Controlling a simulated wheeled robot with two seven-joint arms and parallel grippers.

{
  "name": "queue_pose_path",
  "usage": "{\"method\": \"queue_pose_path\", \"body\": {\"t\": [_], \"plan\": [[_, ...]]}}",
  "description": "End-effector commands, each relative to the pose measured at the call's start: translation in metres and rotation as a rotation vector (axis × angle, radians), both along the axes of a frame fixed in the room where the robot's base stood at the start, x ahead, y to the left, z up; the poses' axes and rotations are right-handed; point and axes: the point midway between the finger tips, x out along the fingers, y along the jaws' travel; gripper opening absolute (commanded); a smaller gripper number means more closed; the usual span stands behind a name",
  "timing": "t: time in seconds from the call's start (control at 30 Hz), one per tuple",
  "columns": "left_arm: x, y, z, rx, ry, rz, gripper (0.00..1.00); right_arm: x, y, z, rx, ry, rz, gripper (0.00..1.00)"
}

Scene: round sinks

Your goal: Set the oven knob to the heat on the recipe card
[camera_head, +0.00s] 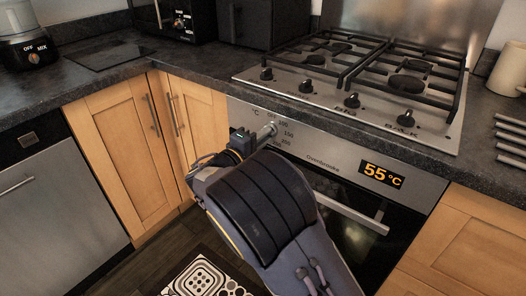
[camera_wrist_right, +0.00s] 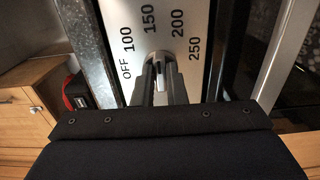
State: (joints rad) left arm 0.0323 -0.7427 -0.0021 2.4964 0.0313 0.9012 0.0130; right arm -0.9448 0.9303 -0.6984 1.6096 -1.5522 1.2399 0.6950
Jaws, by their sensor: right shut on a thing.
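The oven knob (camera_head: 270,130) is on the steel front panel of the oven (camera_head: 332,147), below the hob. My right gripper (camera_head: 258,139) reaches up to it and is shut on it. In the right wrist view the two fingers (camera_wrist_right: 164,72) close around the knob (camera_wrist_right: 160,58), in front of a dial marked OFF, 100, 150, 200 and 250. The fingers hide much of the knob, so I cannot tell which mark it points at. The orange display (camera_head: 382,176) reads 55 °C. No recipe card shows. My left gripper is not in view.
The oven handle (camera_head: 350,212) runs across the door, right of my arm. The gas hob (camera_head: 350,85) with its own knobs sits above the panel. Wooden cupboards (camera_head: 115,150) flank the oven. A patterned mat (camera_head: 205,279) lies on the floor.

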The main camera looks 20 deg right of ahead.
Motion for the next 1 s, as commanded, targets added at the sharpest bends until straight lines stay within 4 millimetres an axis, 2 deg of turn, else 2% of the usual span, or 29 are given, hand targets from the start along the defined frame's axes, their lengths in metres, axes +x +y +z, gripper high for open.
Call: {"method": "queue_pose_path", "body": {"t": [0.03, 0.4, 0.7, 1.0], "plan": [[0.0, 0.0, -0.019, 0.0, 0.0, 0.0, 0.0, -0.001, -0.001, -0.009, 0.031, -0.038, -0.002, 0.0], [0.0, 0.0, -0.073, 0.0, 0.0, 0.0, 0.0, 0.0, 0.0, -0.009, 0.216, -0.275, -0.002, 0.0], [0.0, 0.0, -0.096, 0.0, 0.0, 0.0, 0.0, 0.0, 0.0, -0.006, 0.3, -0.382, -0.004, 0.0], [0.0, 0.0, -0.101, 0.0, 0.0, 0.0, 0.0, 0.0, -0.001, -0.004, 0.327, -0.415, -0.005, 0.0]]}}
